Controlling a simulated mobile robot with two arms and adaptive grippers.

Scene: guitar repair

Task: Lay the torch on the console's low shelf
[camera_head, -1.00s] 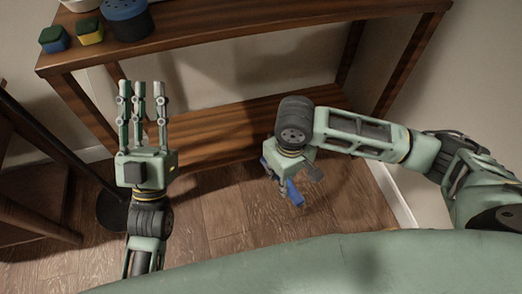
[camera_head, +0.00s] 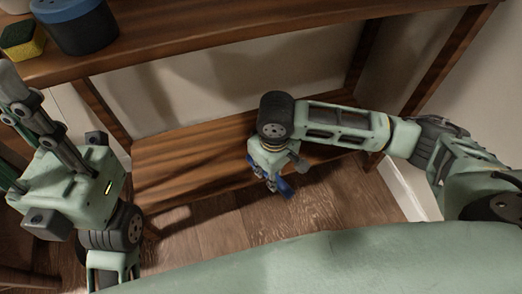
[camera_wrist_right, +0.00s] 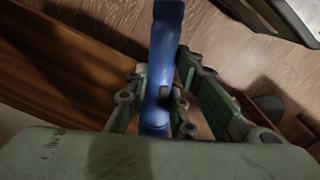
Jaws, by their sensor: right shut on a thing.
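The blue torch (camera_wrist_right: 163,65) is in my right gripper (camera_wrist_right: 160,100), whose fingers are shut around it in the right wrist view. In the head view my right gripper (camera_head: 272,178) hangs at the front edge of the low shelf, and a blue part of the torch (camera_head: 285,189) shows below it. The console's low shelf (camera_head: 165,160) is a bare brown wooden board, left of and behind the right gripper. My left gripper (camera_head: 30,135) is at the left of the head view, its fingers pointing up and apart, with nothing seen between them.
The console's upper shelf (camera_head: 190,45) spans above the low one. A blue and grey round container (camera_head: 78,25) and a yellow-green sponge (camera_head: 22,40) stand on it. Wooden legs (camera_head: 103,112) frame the low shelf. Wooden floor (camera_head: 240,220) lies in front.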

